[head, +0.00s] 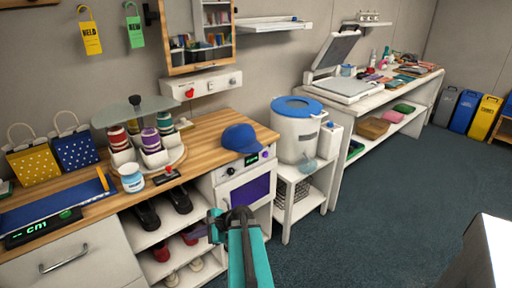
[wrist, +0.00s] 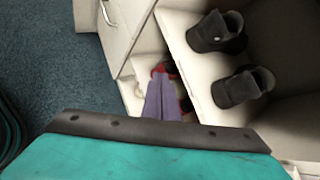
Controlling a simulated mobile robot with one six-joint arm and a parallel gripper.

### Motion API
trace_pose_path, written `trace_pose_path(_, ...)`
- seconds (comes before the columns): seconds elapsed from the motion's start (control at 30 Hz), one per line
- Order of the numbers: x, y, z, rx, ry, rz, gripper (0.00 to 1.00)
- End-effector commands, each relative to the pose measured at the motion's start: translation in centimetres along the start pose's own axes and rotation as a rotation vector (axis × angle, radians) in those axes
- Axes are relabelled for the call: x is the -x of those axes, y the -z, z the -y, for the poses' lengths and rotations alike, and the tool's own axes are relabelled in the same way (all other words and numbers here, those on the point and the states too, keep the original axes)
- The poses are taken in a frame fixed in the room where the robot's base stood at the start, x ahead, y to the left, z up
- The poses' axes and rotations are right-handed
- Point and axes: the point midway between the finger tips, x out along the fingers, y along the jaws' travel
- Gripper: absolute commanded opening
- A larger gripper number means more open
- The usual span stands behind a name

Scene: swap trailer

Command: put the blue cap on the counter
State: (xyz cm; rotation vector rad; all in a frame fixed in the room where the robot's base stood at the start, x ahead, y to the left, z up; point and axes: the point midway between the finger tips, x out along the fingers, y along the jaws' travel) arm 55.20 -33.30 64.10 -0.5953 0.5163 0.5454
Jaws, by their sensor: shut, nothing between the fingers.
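The blue cap (head: 240,138) rests on the wooden counter (head: 205,131), near its right end, above the white oven-like unit. My gripper (head: 192,233) is in front of the counter and below its top, by the open shoe shelves. It is apart from the cap. In the wrist view, my gripper's purple fingers (wrist: 160,80) are together and empty, pointing toward the lower shelves. The cap is not in the wrist view.
Dark shoes (wrist: 237,87) stand on the shelf close to my gripper. A carousel of spools (head: 150,150), a mug (head: 132,178) and gift bags (head: 76,148) stand on the counter's left. A white bucket (head: 298,135) is right of the counter. Open floor (head: 380,200) lies to the right.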

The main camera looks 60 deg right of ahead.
Motion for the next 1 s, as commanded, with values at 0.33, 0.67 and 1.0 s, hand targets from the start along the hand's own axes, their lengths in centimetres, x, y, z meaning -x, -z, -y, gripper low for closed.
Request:
trace_pose_path(0.33,12.0,3.0,10.3,-0.296,0.329,0.097,0.0)
trace_pose_path(0.67,26.4,5.6,17.0,-0.528,0.619,0.247,0.0)
trace_pose_path(1.0,39.0,6.8,19.7,-0.667,0.826,0.399,0.0)
